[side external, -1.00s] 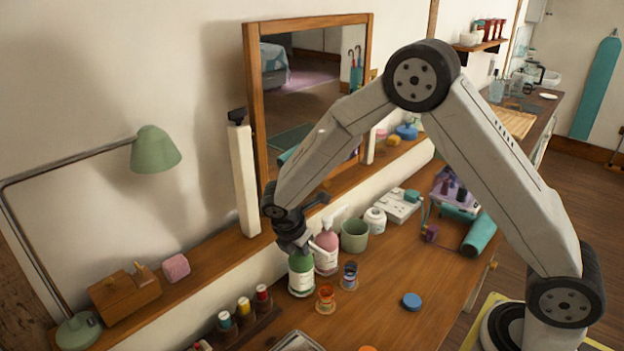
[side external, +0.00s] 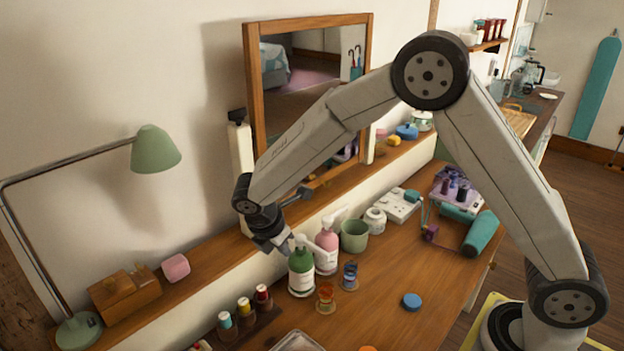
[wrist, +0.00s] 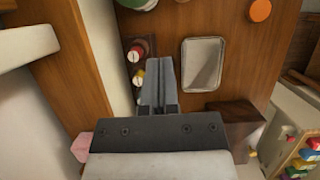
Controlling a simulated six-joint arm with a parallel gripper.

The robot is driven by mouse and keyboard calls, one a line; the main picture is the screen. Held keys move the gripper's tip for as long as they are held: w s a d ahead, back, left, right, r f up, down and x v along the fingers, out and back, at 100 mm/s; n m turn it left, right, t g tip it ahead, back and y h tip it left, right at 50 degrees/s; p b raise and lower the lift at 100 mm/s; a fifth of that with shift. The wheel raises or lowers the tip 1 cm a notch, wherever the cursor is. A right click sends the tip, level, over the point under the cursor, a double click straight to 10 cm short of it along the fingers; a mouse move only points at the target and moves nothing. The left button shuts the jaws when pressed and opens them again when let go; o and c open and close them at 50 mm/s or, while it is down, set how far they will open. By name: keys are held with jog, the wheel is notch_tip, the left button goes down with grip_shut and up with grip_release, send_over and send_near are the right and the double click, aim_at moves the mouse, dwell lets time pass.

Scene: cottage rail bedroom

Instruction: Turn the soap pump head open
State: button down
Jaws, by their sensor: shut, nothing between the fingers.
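A green soap bottle (side external: 301,276) with a white label stands upright on the wooden desk in the side view. A pale pump spout (side external: 307,242) shows at its top. A pink bottle (side external: 326,254) with a white pump head (side external: 333,217) stands right behind it. My gripper (side external: 284,249) is up and to the left of the green bottle's top, apparently just clear of it. In the wrist view my gripper (wrist: 158,62) has its fingers together, with nothing held. Part of a green-and-white item (wrist: 137,3) shows at that view's top edge.
Thread spools (side external: 244,307) stand in a rack at the front left. A metal tray (wrist: 203,65) lies near them. Orange (side external: 326,298) and blue (side external: 349,276) spools stand close to the bottles. A green cup (side external: 354,236) is behind.

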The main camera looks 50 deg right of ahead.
jog(key=shift+v, duration=2.8)
jog(key=shift+d, duration=0.1)
jog(key=s+d+f+m+t+y, duration=0.1)
jog(key=s+d+m, duration=0.3)
jog(key=s+m, duration=0.4)
jog(key=s+d+f+m+t+y, duration=0.1)
jog(key=s+d+m+y, duration=0.2)
jog(key=s+d+m, duration=0.2)
jog(key=s+m, duration=0.3)
jog(key=m, duration=0.2)
jog(key=shift+s, duration=0.4)
